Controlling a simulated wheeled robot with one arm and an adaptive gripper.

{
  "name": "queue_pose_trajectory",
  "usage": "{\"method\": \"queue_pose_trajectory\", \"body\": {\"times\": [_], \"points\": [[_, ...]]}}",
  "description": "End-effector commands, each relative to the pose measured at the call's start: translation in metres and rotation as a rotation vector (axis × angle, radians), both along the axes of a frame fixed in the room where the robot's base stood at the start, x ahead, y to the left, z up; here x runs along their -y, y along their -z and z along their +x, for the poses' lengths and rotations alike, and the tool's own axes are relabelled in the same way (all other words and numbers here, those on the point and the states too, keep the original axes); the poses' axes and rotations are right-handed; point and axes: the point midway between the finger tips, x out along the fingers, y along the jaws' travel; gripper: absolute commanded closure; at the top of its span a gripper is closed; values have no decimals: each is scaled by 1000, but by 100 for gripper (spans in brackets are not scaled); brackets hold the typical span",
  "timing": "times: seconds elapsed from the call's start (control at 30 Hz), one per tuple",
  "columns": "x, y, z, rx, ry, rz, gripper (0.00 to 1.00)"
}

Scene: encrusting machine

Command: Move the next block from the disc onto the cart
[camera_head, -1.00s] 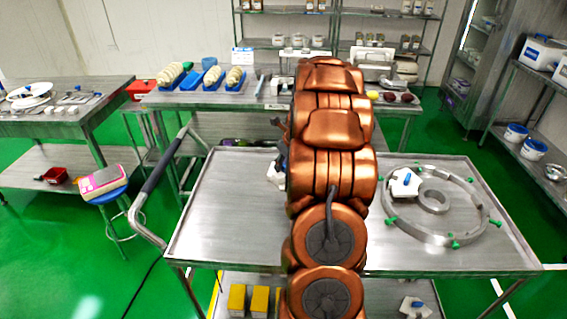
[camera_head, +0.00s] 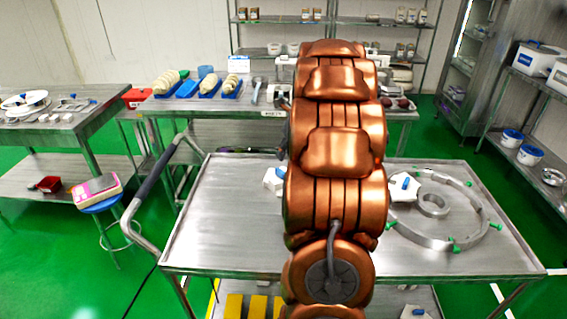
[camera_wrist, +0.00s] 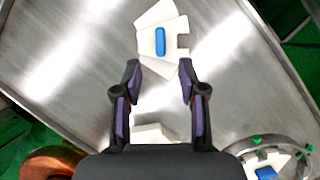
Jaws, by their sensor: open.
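The disc shows as a grey metal ring with green knobs (camera_head: 455,243) on the right of the cart top, its left part behind my arm. A white block with a blue handle (camera_head: 404,187) sits at its left side. Part of another white block (camera_head: 272,179) shows left of my arm on the cart (camera_head: 215,225). In the wrist view, a white block with a blue handle (camera_wrist: 158,42) lies on bare metal just beyond my gripper (camera_wrist: 160,68), which is open and empty. A second white block (camera_wrist: 155,132) is partly hidden below the fingers. The ring (camera_wrist: 285,142) and its block (camera_wrist: 267,172) are at lower right.
A smaller grey ring (camera_head: 433,205) lies inside the larger one. The cart's handle (camera_head: 150,172) rises at the left. A back table (camera_head: 215,103) holds blue trays. The cart top's left half is mostly clear.

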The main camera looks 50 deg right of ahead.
Motion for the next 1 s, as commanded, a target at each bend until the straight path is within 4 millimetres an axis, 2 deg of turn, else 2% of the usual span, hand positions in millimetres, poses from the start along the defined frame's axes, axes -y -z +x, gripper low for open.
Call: {"method": "queue_pose_trajectory", "body": {"times": [0.2, 0.43, 0.57, 0.67, 0.77, 0.8, 0.87, 1.0], "points": [[0, -21, -9, 0, -1, -1, 59], [-1, -26, -10, -1, -2, -1, 59], [-17, -27, -8, -13, -71, -15, 59], [-54, -29, -5, -40, -238, -50, 59], [-107, -30, -7, -77, -495, -101, 59], [-129, -29, -10, -93, -609, -123, 59], [-161, -29, -15, -111, -780, -156, 59], [-230, -27, -39, -145, -1183, -226, 59]]}}
